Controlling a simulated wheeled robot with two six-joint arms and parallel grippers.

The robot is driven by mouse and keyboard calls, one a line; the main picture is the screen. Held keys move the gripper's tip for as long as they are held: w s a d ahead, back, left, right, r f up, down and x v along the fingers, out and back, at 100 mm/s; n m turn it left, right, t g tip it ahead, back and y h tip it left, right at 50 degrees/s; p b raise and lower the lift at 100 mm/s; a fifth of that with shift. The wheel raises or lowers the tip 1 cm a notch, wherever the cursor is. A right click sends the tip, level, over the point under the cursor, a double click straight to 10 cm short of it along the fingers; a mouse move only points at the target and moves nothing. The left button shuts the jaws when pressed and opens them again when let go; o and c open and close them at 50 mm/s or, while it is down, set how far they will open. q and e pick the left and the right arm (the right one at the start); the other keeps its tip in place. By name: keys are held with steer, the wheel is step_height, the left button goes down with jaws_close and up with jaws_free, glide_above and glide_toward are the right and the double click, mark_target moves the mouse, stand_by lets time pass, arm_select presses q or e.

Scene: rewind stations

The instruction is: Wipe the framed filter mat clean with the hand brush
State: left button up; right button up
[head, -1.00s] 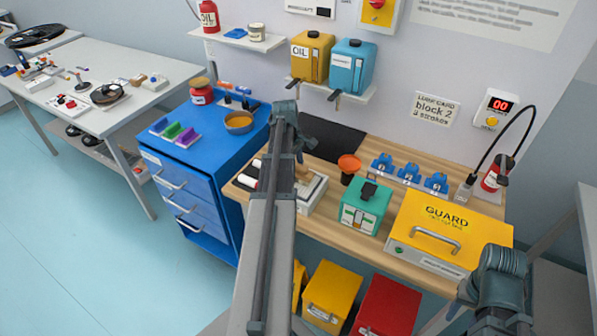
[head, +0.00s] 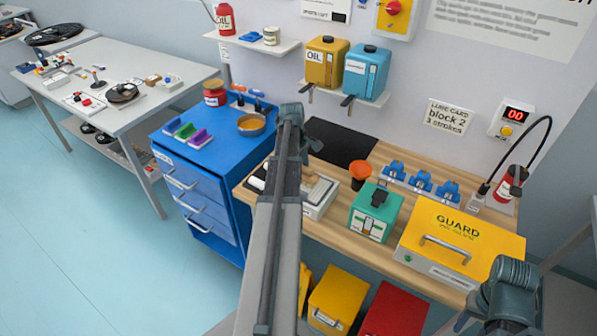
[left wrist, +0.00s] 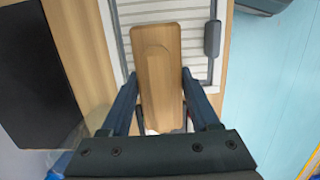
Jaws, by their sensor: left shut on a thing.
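The framed filter mat (head: 322,190) is a pale, ribbed panel in a light frame at the left part of the wooden bench. It also shows in the left wrist view (left wrist: 196,40). The hand brush (left wrist: 158,45) has a wooden back and lies over the mat in the wrist view. My left gripper (left wrist: 160,88) is shut on the brush, one finger on each side. Whether the bristles touch the mat is hidden. In the head view my left arm covers the brush and the mat's left part. My right arm shows at the lower right, its gripper out of view.
On the bench (head: 400,185) stand a teal box (head: 376,212), an orange funnel cup (head: 360,172), blue clamps (head: 420,183) and a yellow guard (head: 465,228). A black pad (head: 340,143) lies behind the mat. A blue drawer cabinet (head: 205,160) adjoins at left.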

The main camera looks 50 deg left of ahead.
mark_target(317, 176)
arm_select(q)
steer(key=shift+w+d, duration=0.2)
steer(key=shift+d, duration=0.45)
steer(key=shift+w+d, duration=0.2)
steer(key=shift+d, duration=0.4)
steer(key=shift+w+d+r, duration=0.1)
steer(key=shift+w+d, duration=0.15)
steer(key=shift+d, duration=0.55)
steer(key=shift+w+d+r, duration=0.1)
steer(key=shift+w+d, duration=0.1)
steer(key=shift+d, duration=0.55)
steer(key=shift+f, duration=0.1)
steer(key=shift+w+d+f, duration=0.1)
steer(key=shift+w+d, duration=0.1)
steer(key=shift+d, duration=0.6)
steer(key=shift+w+d, duration=0.2)
steer(key=shift+d, duration=0.55)
steer(key=shift+w+a, duration=0.1)
steer(key=shift+w, duration=0.45)
steer(key=shift+s+a, duration=0.3)
steer(key=shift+a, duration=0.5)
steer(key=shift+s+a, duration=0.3)
steer(key=shift+a, duration=0.5)
steer(key=shift+a, duration=0.15)
